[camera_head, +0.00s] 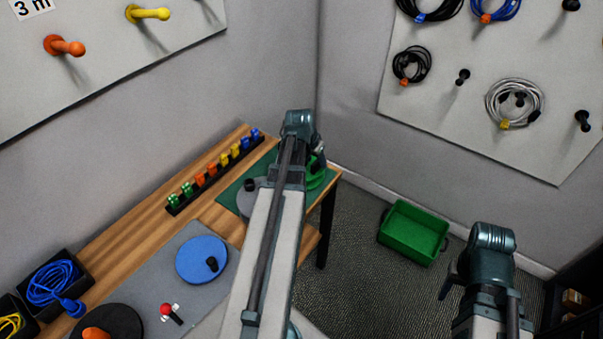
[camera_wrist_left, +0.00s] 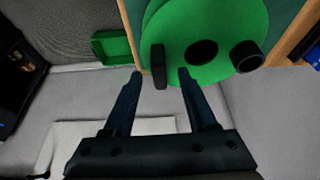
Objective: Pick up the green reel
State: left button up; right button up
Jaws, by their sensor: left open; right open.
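The green reel (camera_head: 317,180) lies on the green mat at the far right end of the bench in the head view, partly hidden behind my left arm. It fills the upper middle of the left wrist view (camera_wrist_left: 190,22), with a dark hub and dark knobs on its face. My left gripper (camera_head: 319,152) is at the reel. In the left wrist view its two open fingers (camera_wrist_left: 161,74) point at the reel's near edge, and a dark upright knob shows between their tips. Contact cannot be told. My right gripper (camera_head: 448,286) is away from the bench at the lower right, mostly hidden by its wrist.
A grey reel (camera_head: 246,202) is beside the green reel, partly behind my left arm. A blue reel (camera_head: 196,258) lies nearer on a grey mat (camera_head: 150,281). A rack of coloured pieces (camera_head: 213,172) stands along the bench's back. A green crate (camera_head: 411,236) sits on the floor.

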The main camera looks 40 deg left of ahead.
pick_arm(q)
jog(key=shift+b+x, duration=0.45)
jog(key=shift+x, duration=0.6)
jog(key=shift+r, duration=0.1)
grip_shut()
dwell(0.4)
